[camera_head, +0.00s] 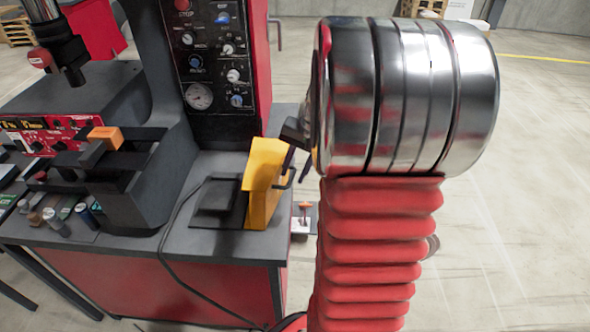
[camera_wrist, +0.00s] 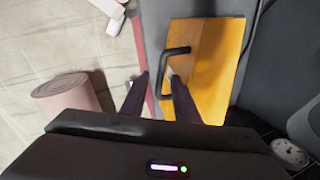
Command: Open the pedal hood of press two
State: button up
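The yellow pedal hood (camera_head: 262,185) stands steeply raised at the right edge of a dark base plate on the bench. The dark pedal (camera_head: 217,196) beside it is uncovered. A black bar handle (camera_head: 285,181) sits on the hood's right face. In the wrist view, the yellow hood (camera_wrist: 208,65) fills the upper right, with its handle (camera_wrist: 174,52) in front. My gripper (camera_wrist: 160,77) is open, its fingers on either side of the handle bar, without visible clamping. In the head view, my gripper (camera_head: 296,167) is just right of the hood, partly hidden by my arm.
A control panel (camera_head: 212,55) with knobs and a gauge rises behind the pedal. A cable (camera_head: 170,240) runs over the bench edge. An orange block (camera_head: 105,137) lies at the left. Open floor (camera_head: 530,190) extends to the right. A pink roll (camera_wrist: 70,98) is on the floor.

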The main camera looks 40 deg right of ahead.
jog(key=shift+c, duration=0.4)
grip_shut()
